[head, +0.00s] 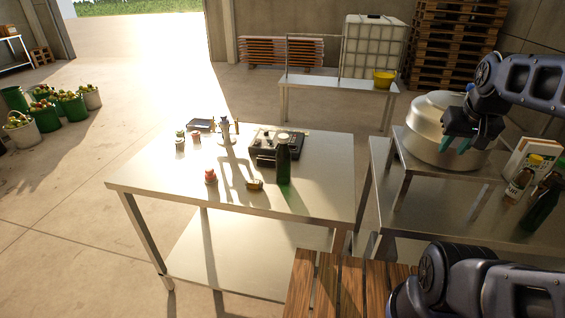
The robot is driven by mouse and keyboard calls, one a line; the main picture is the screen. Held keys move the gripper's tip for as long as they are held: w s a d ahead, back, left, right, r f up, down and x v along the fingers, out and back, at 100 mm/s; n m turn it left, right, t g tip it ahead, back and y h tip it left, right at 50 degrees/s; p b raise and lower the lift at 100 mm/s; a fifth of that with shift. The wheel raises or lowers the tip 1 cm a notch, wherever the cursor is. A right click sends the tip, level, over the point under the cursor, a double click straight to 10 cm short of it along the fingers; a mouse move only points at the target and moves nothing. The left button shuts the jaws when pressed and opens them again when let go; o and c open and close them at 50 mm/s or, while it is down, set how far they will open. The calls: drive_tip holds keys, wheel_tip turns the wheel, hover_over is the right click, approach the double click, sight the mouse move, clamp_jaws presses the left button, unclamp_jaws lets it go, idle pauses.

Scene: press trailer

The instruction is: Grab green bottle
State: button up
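A dark green bottle (284,162) with a pale cap stands upright on the steel table (145,180), at its right half, in front of a black device. A second dark green bottle (543,204) stands tilted-looking on the right-hand steel bench, partly cut by the picture edge. My gripper (456,145) is at the upper right, in front of a large metal pot and well to the right of the bottle on the table. Its two teal fingertips show apart with nothing between them.
The black device (277,146) sits close behind the bottle. The metal pot (428,118) stands on the right bench (381,160). The table's front left is clear.

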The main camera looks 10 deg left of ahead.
drive_tip(key=o, duration=0.7)
drive_tip(key=w+a+r+n+g, duration=0.1)
drive_tip(key=w+a+r+n, duration=0.3)
drive_tip(key=w+a, duration=0.5)
drive_tip(key=n+g, duration=0.4)
drive_tip(key=n, duration=0.9)
hover_over(283, 136)
wheel_tip(283, 136, down, 10)
drive_tip(key=shift+w+a+f, duration=0.1)
drive_tip(key=shift+f, duration=0.1)
drive_tip(key=shift+a+f, duration=0.15)
drive_tip(key=shift+f, duration=0.1)
wheel_tip(283, 136, down, 4)
drive_tip(key=shift+f, duration=0.15)
drive_tip(key=shift+d+f, duration=0.15)
drive_tip(key=shift+f, duration=1.4)
drive_tip(key=shift+d+f, duration=0.15)
drive_tip(key=shift+f, duration=1.35)
